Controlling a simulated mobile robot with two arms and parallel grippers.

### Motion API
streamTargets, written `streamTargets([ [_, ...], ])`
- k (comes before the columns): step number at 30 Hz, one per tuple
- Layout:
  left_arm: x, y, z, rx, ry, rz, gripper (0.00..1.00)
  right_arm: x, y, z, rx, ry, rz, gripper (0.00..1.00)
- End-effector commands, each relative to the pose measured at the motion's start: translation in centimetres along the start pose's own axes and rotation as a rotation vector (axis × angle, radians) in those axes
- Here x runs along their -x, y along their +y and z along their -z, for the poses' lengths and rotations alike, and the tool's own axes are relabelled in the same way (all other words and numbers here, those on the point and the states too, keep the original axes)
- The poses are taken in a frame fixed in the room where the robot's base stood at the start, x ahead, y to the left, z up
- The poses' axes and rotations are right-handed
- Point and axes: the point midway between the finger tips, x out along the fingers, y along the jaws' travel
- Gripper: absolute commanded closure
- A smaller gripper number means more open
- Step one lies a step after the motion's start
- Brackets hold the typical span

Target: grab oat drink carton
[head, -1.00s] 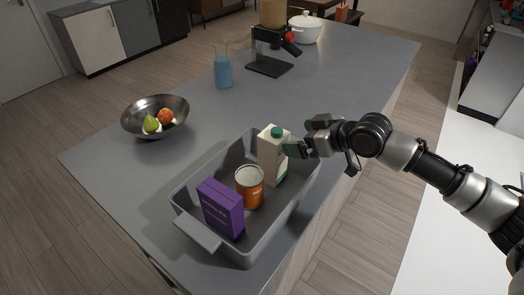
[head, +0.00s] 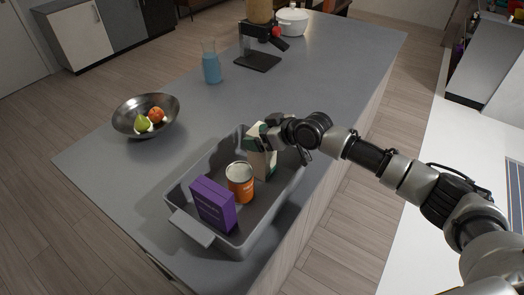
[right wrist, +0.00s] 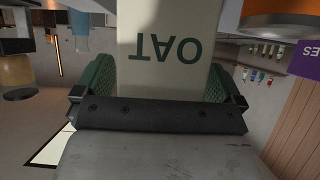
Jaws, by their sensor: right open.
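The oat drink carton (head: 262,165) is cream with a green side and stands at the back of the grey tray (head: 178,217) on the island. In the right wrist view the carton (right wrist: 165,40) fills the middle, its letters "OAT" upside down. My right gripper (head: 263,141) is at the carton's upper part, partly covering it. It is open, with one green-padded finger on each side of the carton; whether the pads touch it is unclear. My left gripper is not in view.
An orange can (head: 240,184) and a purple box (head: 212,204) stand in the tray in front of the carton. A metal fruit bowl (head: 147,128), a blue-filled carafe (head: 211,68), a coffee machine (head: 258,60) and a white pot (head: 292,21) stand farther off. A striped runner (head: 516,195) lies on the right counter.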

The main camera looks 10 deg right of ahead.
Motion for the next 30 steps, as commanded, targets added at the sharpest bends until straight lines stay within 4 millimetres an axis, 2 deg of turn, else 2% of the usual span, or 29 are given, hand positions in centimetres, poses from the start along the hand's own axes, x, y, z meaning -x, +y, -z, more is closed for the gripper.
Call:
streamTargets([
  [2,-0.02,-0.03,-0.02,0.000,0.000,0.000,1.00,0.02,0.01,-0.02,0.000,0.000,0.000,0.01],
  [21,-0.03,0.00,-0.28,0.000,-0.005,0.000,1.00,0.05,0.01,-0.03,0.000,-0.001,0.000,0.99],
  [30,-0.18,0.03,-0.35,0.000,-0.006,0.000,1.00,0.28,0.06,0.58,0.001,0.005,-0.001,0.99],
])
